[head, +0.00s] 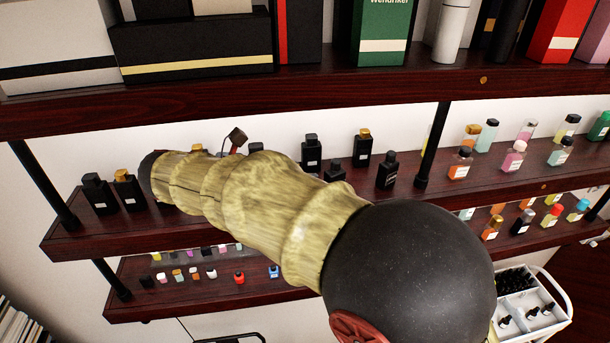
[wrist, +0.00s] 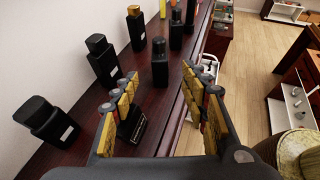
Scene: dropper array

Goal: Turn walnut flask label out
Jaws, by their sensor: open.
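Several black flasks stand on the dark red-brown shelf; I cannot tell by colour which is the walnut one. In the wrist view, one black flask (wrist: 160,62) stands upright ahead of my gripper (wrist: 160,88), near the shelf's front edge, with no label showing towards me. My gripper is open, its yellow-padded fingers apart, with no flask between them.
Black flasks (wrist: 46,121) and (wrist: 103,60) line the wall side. Two more flasks (head: 98,192) stand at the shelf's left. Boxes (head: 383,30) fill the shelf above, and colourful bottles (head: 461,163) stand right of the black post (head: 432,145). The floor (wrist: 255,85) is open.

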